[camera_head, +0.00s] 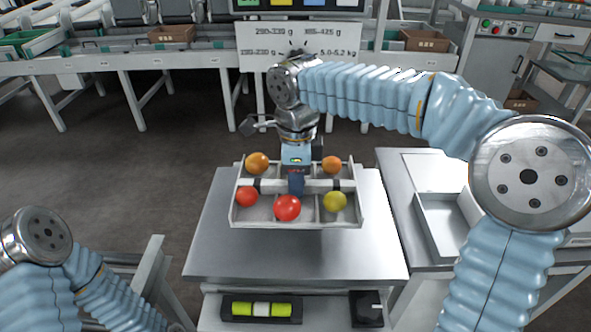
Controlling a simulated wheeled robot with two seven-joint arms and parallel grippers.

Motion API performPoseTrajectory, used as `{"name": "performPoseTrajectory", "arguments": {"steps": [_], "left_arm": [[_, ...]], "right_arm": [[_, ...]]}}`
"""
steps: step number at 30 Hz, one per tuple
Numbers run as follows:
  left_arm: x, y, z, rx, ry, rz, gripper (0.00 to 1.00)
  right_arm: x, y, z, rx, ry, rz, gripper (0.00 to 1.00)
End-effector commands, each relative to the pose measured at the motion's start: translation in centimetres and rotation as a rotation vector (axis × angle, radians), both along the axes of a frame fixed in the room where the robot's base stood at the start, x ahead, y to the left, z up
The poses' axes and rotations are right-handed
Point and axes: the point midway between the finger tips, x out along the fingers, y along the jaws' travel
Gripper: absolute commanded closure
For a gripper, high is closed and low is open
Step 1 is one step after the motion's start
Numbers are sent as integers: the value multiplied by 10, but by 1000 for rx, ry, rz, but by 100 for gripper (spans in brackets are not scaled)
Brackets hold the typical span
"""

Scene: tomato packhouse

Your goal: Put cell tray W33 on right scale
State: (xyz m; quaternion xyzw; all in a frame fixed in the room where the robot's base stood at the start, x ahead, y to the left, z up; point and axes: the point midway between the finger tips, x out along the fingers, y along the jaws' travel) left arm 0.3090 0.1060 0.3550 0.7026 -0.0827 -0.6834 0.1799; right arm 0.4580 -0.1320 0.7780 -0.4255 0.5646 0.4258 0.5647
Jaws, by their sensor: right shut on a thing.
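The cell tray (345,217) is a grey divided tray over the middle of the steel-topped table (230,250). It looks level, with a shadow under its front edge; I cannot tell whether it is clear of the top. Its cells hold several tomatoes: orange ones at the back, red ones at the front left and middle, and a yellow-green one at the front right. My right gripper (297,188) points down and is shut on the tray's middle divider. I can read no W33 label and cannot pick out the right scale. My left arm shows at lower left, its gripper out of view.
A white-topped bench with an open pale bin (425,222) stands at the right. A shelf below the table holds a black case (228,309) with yellow-green items and a dark box (366,310). A conveyor line with a weight sign (300,45) runs across the back.

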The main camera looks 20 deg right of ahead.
Motion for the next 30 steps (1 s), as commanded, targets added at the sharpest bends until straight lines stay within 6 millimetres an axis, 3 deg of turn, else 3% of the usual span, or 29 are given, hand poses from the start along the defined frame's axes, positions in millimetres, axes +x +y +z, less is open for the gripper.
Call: {"name": "performPoseTrajectory", "arguments": {"steps": [3, 12, 30], "left_arm": [[0, 0, -17, 1, 0, 1, 27], [0, 2, -40, 5, -2, 7, 27], [1, 3, -46, 6, -3, 10, 27]], "right_arm": [[0, 0, -19, 1, -2, 0, 100], [0, 0, -48, 0, -1, 0, 100], [0, 0, -57, 0, -2, 0, 100]]}}
